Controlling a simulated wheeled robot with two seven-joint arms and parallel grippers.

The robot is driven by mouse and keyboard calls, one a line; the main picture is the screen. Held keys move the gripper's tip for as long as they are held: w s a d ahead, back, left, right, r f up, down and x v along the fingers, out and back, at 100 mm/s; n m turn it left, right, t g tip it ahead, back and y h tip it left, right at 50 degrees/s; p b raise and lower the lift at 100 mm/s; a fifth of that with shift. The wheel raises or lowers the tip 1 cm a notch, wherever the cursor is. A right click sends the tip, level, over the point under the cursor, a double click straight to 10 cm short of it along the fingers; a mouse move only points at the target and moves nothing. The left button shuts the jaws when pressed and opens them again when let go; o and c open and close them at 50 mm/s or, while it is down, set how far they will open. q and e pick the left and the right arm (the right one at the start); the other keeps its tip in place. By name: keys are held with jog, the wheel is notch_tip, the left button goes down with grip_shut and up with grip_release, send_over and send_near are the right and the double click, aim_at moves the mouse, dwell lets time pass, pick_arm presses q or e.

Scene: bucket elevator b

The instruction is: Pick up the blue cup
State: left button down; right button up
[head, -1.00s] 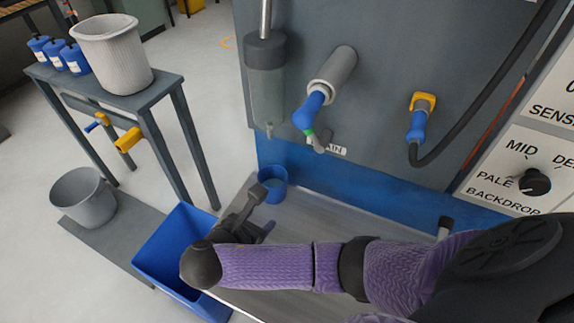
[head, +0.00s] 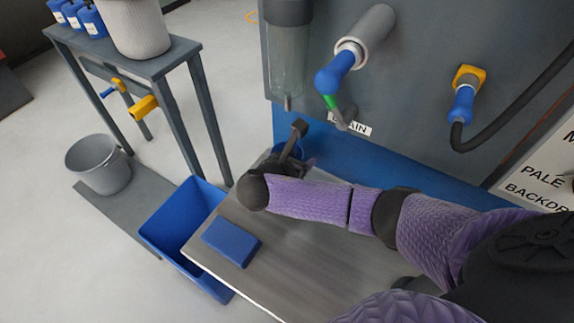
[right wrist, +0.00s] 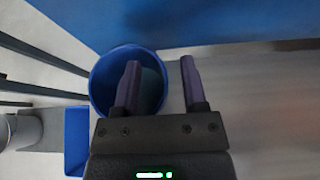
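The blue cup (right wrist: 106,80) stands upright on the grey worktop, close to the blue wall at the back. In the head view it is mostly hidden behind my right gripper (head: 297,149), which is at the cup. In the right wrist view my right gripper (right wrist: 160,60) is open. Its left finger overlaps the cup's opening and its right finger is to the right of the cup, so the cup's right rim lies between them. I cannot tell how deep the fingers reach or whether they touch the cup. My left gripper is not in view.
A blue block (head: 231,241) lies on the worktop (head: 300,265) in front of my right arm. A blue bin (head: 168,230) stands left of the worktop, and a grey bucket (head: 98,166) is farther left.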

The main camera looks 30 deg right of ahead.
grip_shut()
